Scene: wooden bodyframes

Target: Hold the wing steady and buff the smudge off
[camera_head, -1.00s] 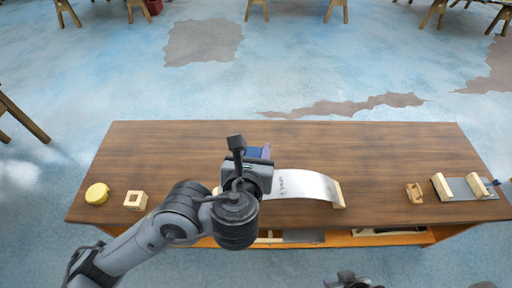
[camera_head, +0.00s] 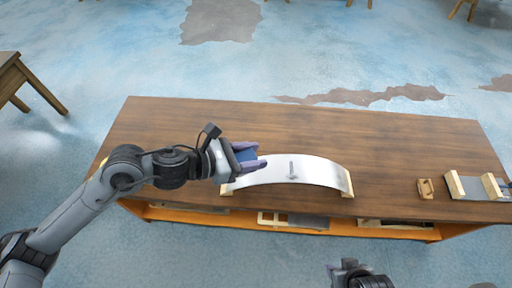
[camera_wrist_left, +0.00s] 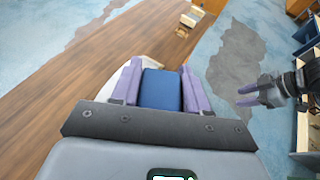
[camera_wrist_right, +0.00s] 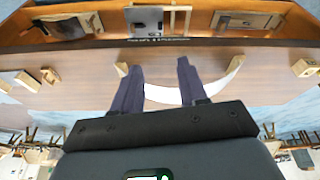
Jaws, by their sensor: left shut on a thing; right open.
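The wing (camera_head: 318,173) is a pale, arched panel on wooden end supports near the bench's front edge. A dark grey smudge (camera_head: 291,168) marks its middle. My left gripper (camera_head: 261,154) is shut on a blue block or pad (camera_wrist_left: 161,89), over the wing's left part; whether the pad touches the wing I cannot tell. In the left wrist view the pad hides part of the wing (camera_wrist_left: 116,80). My right gripper (camera_wrist_right: 160,77) is open and empty, in front of the bench; its view shows the wing (camera_wrist_right: 162,95) between and beyond its fingers.
On the wooden bench (camera_head: 380,135) a small wooden block (camera_head: 425,188) lies right of the wing. A grey plate with wooden blocks (camera_head: 475,187) stands at the right end. Frames lie on the shelf below (camera_head: 290,220). The bench's back is clear.

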